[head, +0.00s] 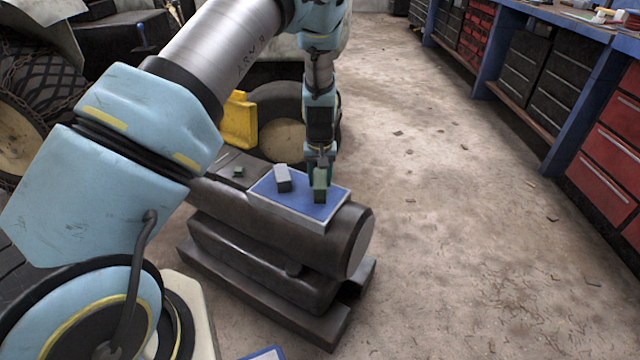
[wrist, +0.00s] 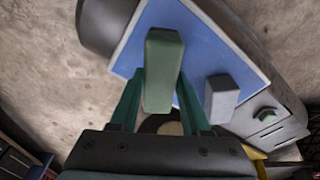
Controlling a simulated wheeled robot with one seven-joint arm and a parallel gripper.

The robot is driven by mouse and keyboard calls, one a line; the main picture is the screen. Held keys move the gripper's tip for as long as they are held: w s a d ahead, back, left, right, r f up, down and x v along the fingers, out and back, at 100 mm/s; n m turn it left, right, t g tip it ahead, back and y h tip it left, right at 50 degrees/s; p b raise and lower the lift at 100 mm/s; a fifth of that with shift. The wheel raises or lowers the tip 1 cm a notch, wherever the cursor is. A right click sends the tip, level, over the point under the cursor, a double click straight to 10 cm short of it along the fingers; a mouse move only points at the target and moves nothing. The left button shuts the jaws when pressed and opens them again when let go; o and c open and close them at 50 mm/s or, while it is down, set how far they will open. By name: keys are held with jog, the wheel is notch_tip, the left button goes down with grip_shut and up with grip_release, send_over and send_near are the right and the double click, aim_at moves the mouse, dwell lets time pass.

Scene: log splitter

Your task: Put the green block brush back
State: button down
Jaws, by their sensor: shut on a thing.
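The green block brush (head: 320,187) is held upright between the fingers of my gripper (head: 320,160), low over the blue board (head: 298,208) near its right side. I cannot tell if its lower end touches the board. In the wrist view the brush (wrist: 163,70) is a long green block between the two green fingers, with its far end over the board (wrist: 215,45). A grey block (head: 282,178) is on the board to the left of the brush, apart from it; it also shows in the wrist view (wrist: 222,97).
The board lies on a dark cylindrical machine body (head: 359,240). A small green piece (head: 238,172) is on the machine left of the board. A wheel (head: 285,135) and a yellow part (head: 239,120) stand behind. Open floor (head: 470,230) lies to the right, before a workbench with drawers.

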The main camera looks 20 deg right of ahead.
aim_at(319, 180)
jog(key=shift+f, duration=1)
jog(key=shift+f, duration=0.1)
jog(key=shift+c, duration=1.8)
grip_release()
jog(key=shift+f, duration=0.15)
jog(key=r, duration=0.7)
jog(key=r+b, duration=0.1)
jog(key=r, duration=0.3)
jog(key=shift+s+a, duration=0.3)
jog(key=shift+s, duration=0.1)
jog(key=a+r+n, duration=0.1)
jog(key=a+r, duration=0.4)
jog(key=a, duration=0.6)
jog(key=a+r+n, duration=0.1)
jog(key=a+r, duration=0.3)
jog(key=a, duration=0.6)
jog(key=s+a+r+n, duration=0.1)
jog(key=s+a+r, duration=0.1)
jog(key=s+a, duration=0.4)
jog(key=s+a+r+n, duration=0.1)
jog(key=s+a+r, duration=0.25)
jog(key=a, duration=0.55)
notch_tip(319, 180, up, 7)
jog(key=p, duration=0.8)
jog(key=shift+s+r, duration=0.15)
jog(key=shift+s, duration=0.15)
